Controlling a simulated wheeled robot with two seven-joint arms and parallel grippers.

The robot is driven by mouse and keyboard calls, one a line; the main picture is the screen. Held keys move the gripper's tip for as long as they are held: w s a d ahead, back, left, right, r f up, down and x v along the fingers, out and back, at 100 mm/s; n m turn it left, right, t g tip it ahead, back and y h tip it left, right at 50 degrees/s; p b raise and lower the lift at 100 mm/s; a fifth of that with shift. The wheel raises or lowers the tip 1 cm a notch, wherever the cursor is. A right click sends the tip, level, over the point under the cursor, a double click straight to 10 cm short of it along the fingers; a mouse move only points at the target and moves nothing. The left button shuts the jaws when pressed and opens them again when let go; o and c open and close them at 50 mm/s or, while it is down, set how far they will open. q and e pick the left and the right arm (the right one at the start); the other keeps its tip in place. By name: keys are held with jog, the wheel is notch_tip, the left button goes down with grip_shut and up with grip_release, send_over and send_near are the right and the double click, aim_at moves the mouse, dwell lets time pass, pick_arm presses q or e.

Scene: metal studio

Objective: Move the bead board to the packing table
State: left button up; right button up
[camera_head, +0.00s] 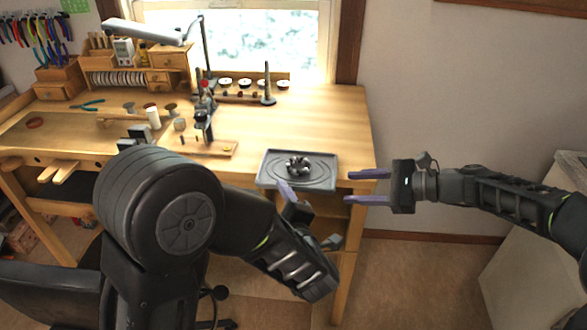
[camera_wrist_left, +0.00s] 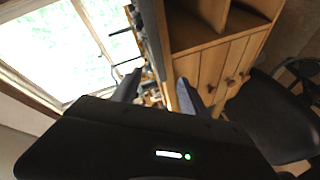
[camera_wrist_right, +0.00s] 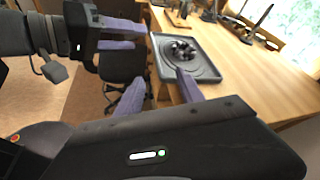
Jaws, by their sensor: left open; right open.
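The bead board (camera_head: 298,155) is a grey rectangular tray with dark pieces heaped in its middle. It lies flat at the front right edge of the wooden workbench. It also shows in the right wrist view (camera_wrist_right: 207,68). My left gripper (camera_head: 287,190) is open at the board's front edge; its lower finger is hidden in the head view. My right gripper (camera_head: 349,187) is open just beyond the board's right edge, fingers pointing left toward it. I cannot tell whether either gripper touches the board. No packing table can be made out for certain.
The workbench (camera_head: 335,115) holds a lamp, small drawers, spools and a wooden tool stand (camera_head: 212,148) left of the board. Its right part is mostly clear. A pale cabinet (camera_head: 535,255) stands at the far right. A black chair (camera_wrist_left: 265,115) is below the bench front.

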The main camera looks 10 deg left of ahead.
aim_at(272, 187)
pick_arm(q)
jog(key=shift+x, duration=3.95)
pick_arm(e)
jog(key=shift+x, duration=4)
pick_arm(q)
jog(key=shift+c, duration=0.2)
pick_arm(e)
jog(key=shift+d+f, duration=0.1)
jog(key=shift+c, duration=0.3)
pick_arm(q)
jog(key=c, duration=0.9)
pick_arm(e)
jog(key=c, duration=0.9)
pick_arm(q)
grip_shut()
pick_arm(e)
grip_shut()
